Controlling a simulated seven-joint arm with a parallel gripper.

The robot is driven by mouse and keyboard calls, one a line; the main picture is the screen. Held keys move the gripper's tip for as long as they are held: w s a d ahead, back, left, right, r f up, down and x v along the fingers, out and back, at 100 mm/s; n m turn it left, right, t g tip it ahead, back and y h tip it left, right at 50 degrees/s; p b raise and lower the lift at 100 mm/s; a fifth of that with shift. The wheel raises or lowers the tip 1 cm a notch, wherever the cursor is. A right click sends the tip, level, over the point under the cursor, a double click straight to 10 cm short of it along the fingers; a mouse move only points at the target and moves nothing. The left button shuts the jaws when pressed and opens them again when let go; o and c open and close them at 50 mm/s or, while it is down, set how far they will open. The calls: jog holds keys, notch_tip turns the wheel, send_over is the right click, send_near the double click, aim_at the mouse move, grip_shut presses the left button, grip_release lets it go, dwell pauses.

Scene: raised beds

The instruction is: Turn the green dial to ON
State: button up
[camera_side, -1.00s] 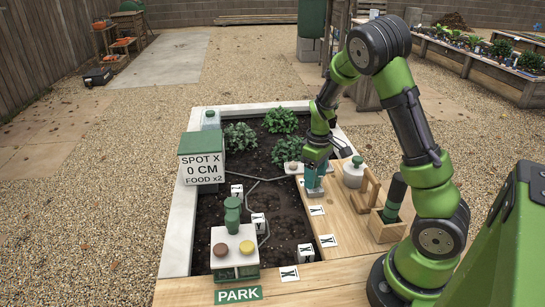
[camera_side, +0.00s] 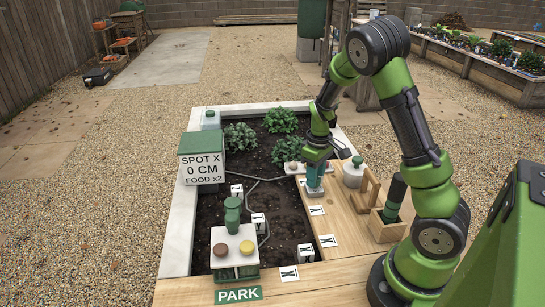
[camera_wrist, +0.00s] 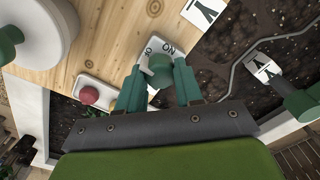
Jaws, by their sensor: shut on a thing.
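The green dial (camera_wrist: 159,70) sits on a small white plate (camera_wrist: 172,46) at the edge of the planks. The word ON is printed on the plate beside another short marking. My gripper (camera_wrist: 159,82) points down at the dial with its two teal fingers on either side of it, shut on it. In the side view my gripper (camera_side: 315,184) stands over the same plate, and its fingers hide the dial there. I cannot tell exactly which marking the dial points to.
A white pot (camera_side: 353,174) with a green knob stands close to the right of my gripper. A red button (camera_wrist: 88,95) on a pale base is near the dial. A wooden caddy (camera_side: 385,229) stands nearer me. Soil with plants (camera_side: 240,137) lies to the left.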

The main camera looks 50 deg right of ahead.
jog(key=m, duration=0.4)
jog(key=shift+m, duration=0.3)
jog(key=m, duration=0.9)
jog(key=shift+r, duration=0.1)
jog(key=shift+m, duration=1.9)
jog(key=o, duration=1)
jog(key=shift+o, duration=0.2)
